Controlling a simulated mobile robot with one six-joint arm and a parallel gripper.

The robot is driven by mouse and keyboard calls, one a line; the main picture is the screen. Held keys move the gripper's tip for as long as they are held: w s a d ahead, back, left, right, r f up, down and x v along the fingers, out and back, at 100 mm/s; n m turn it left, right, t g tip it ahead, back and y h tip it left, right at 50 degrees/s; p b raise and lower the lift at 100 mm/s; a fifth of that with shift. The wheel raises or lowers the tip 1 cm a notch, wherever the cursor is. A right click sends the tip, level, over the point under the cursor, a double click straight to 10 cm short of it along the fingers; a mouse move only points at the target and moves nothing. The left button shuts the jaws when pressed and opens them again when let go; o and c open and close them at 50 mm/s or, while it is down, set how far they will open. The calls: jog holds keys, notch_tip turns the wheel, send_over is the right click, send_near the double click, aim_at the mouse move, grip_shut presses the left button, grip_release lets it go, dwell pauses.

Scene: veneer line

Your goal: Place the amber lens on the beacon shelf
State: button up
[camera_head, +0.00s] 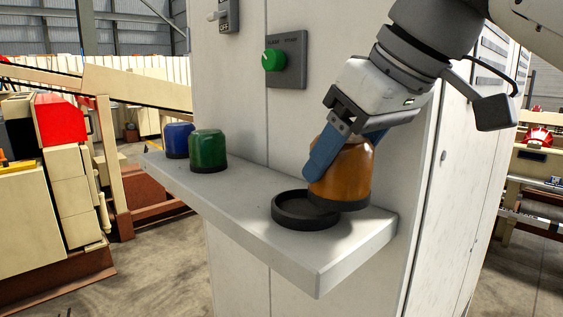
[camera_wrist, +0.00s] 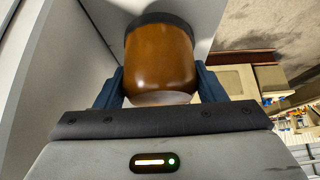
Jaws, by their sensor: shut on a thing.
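The amber lens (camera_head: 345,176) is an orange-brown dome with a dark base ring. My gripper (camera_head: 338,150) is shut on it, with blue fingers on either side. In the wrist view the amber lens (camera_wrist: 160,58) sits between the two fingers of my gripper (camera_wrist: 160,88). The beacon shelf (camera_head: 240,205) is a pale ledge on the cabinet. The lens is over the shelf's right part, overlapping the right edge of a black round ring (camera_head: 305,211) in the picture. I cannot tell whether its base touches the shelf or the ring.
A green lens (camera_head: 208,150) and a blue lens (camera_head: 177,139) stand on the shelf's left part. The shelf is bare between the green lens and the ring.

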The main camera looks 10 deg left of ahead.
jog(key=w+a+p, duration=0.1)
jog(key=w+a, duration=0.2)
jog(key=a, duration=0.1)
jog(key=w+a+p, duration=0.1)
jog(key=w+a, duration=0.3)
jog(key=a, duration=0.1)
jog(key=w+a+p, duration=0.2)
jog(key=w+a, duration=0.2)
jog(key=shift+w+a+r, duration=0.1)
jog(key=shift+w+a, duration=0.05)
jog(key=shift+a, duration=0.2)
jog(key=shift+w+a+f, duration=0.1)
jog(key=shift+f, duration=0.5)
jog(key=shift+w+a+f, duration=0.1)
jog(key=shift+f, duration=0.5)
jog(key=shift+s+f, duration=0.1)
jog(key=shift+f, duration=0.5)
jog(key=shift+d, duration=0.1)
jog(key=shift+f, duration=0.2)
jog(key=o, duration=1)
